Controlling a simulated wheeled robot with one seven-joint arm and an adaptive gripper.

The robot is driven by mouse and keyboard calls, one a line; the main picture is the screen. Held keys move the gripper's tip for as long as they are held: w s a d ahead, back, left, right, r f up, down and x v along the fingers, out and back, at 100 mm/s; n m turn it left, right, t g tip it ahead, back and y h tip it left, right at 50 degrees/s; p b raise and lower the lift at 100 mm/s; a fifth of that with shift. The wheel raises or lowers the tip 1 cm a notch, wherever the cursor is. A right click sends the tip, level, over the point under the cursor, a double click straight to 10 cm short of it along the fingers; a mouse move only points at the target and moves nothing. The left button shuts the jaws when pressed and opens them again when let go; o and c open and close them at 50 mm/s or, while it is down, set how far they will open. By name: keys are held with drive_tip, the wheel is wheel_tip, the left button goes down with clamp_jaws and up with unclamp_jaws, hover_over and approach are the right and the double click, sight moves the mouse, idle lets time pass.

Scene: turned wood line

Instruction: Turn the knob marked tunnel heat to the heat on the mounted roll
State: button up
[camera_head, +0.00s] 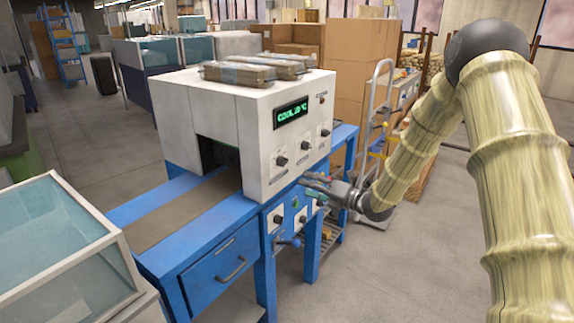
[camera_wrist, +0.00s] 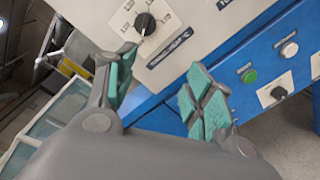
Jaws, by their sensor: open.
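The white heat tunnel (camera_head: 257,110) stands on a blue conveyor frame. Its front has a green-lit display (camera_head: 292,113), too small to read surely, and black knobs, at left (camera_head: 282,160), middle (camera_head: 305,145) and right (camera_head: 325,132). I cannot identify the mounted roll.
Several wrapped packs (camera_head: 240,73) lie on the tunnel. More knobs, one of them at lower left (camera_head: 278,218), and a green button (camera_wrist: 249,76) are on the blue frame. A hand truck (camera_head: 378,110) and cartons (camera_head: 358,60) stand behind.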

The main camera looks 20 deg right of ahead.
sight(283, 162)
drive_tip(key=w+a+r+n+y+p, duration=0.1)
drive_tip(key=w+a+r, duration=0.3)
drive_tip(key=w, duration=0.5)
drive_tip(key=shift+w+a+n+p, duration=0.2)
drive_tip(key=shift+a+n+p, duration=0.5)
drive_tip(key=shift+n+p, duration=0.2)
drive_tip(key=shift+f, duration=0.1)
drive_tip(key=c, duration=1)
